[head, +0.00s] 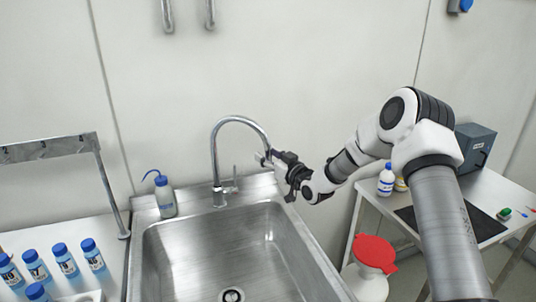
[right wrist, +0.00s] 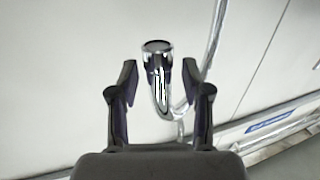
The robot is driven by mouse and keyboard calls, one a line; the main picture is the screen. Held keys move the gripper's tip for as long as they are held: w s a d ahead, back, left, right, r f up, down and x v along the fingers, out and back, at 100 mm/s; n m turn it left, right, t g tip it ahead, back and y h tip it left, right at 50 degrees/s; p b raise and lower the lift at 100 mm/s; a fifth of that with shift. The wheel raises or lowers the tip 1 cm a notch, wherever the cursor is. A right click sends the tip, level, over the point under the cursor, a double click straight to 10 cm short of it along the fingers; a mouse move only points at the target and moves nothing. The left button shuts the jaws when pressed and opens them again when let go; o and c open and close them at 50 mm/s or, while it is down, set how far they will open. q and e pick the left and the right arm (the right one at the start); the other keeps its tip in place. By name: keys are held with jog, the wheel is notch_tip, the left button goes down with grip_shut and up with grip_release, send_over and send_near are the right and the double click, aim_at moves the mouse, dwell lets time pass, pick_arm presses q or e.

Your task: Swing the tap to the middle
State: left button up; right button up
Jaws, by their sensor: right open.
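The chrome tap (head: 214,152) rises from the back rim of the steel sink (head: 183,248). Its gooseneck spout arches to the right in the head view, so its end hangs over the right part of the sink. My right gripper (head: 270,158) is at the spout's end, coming from the right. In the right wrist view the round spout mouth (right wrist: 158,46) shows between the two open fingers of the gripper (right wrist: 160,82), with a gap on each side. Whether a finger touches the spout I cannot tell. My left gripper is not in view.
A blue-capped wash bottle (head: 164,196) stands on the sink's back left corner. Several blue bottles (head: 66,260) stand on the left bench. A white bin with a red lid (head: 375,253) is right of the sink. A white table (head: 490,190) holds bottles and a dark box.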

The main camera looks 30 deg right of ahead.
jog(key=shift+w+d, duration=0.1)
grip_shut()
